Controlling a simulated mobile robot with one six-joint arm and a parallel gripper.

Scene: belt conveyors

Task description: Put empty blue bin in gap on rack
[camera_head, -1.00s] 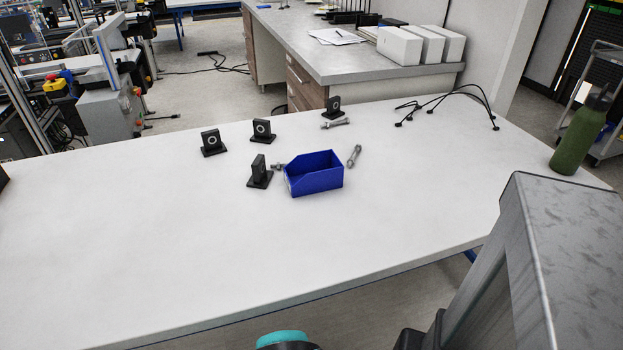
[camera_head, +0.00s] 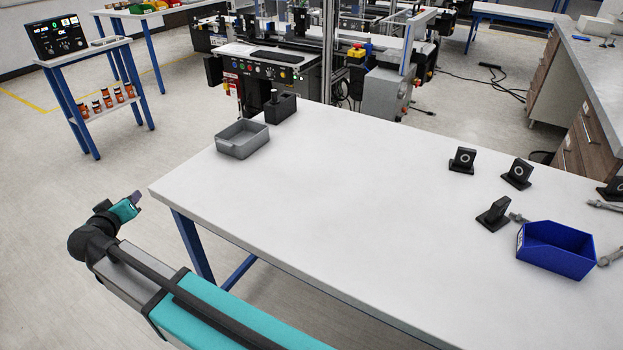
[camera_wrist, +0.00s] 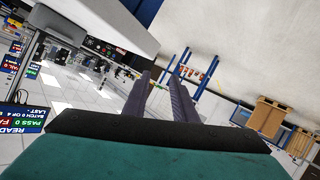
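The blue bin (camera_head: 556,250) stands upright on the white table at the right of the head view. The part of its inside that shows looks empty. My gripper (camera_head: 136,203) is at the left, off the table's left corner and far from the bin. In the wrist view its two fingers (camera_wrist: 160,98) stand apart with nothing between them. No rack with a clear gap shows.
The white table (camera_head: 330,210) is mostly clear in the middle. A grey tray (camera_head: 242,140) and a black block (camera_head: 281,107) are at its far left. Several black mounts (camera_head: 463,160) and bolts are near the blue bin. Machines stand behind the table.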

